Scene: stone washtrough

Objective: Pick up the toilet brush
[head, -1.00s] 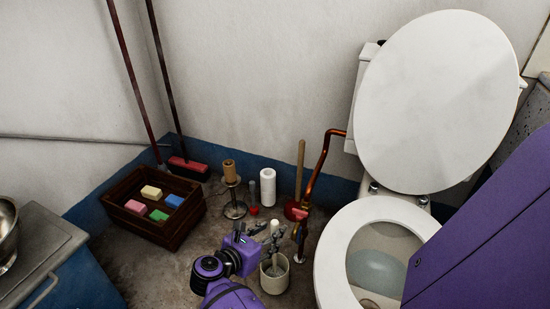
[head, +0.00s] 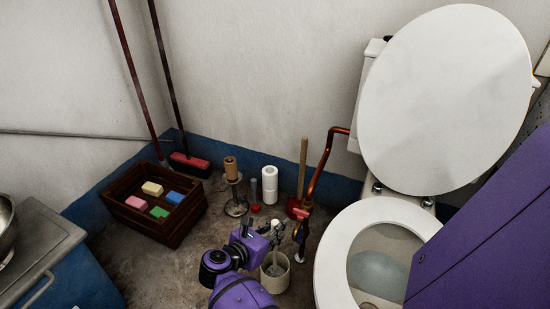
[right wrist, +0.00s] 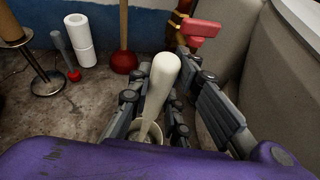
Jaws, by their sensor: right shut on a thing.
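The toilet brush shows as a thick white handle (right wrist: 162,78) in the right wrist view, with a thin stem running down to the pale round holder (right wrist: 148,128). In the head view the handle top (head: 277,225) stands above the holder (head: 275,282), which is on the floor. My right gripper (head: 279,238) is shut on the brush, its dark fingers on both sides of the handle in the right wrist view (right wrist: 160,108). The brush's lower end is hidden in or behind the holder. My left gripper is not in view.
The toilet (head: 341,250), lid raised, stands close on the right. Behind are a plunger (head: 303,175), copper pipe (head: 324,165), paper rolls (head: 270,185) and candle stand (head: 234,190). A wooden crate (head: 178,232) of sponges and a red broom (head: 190,162) stand left.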

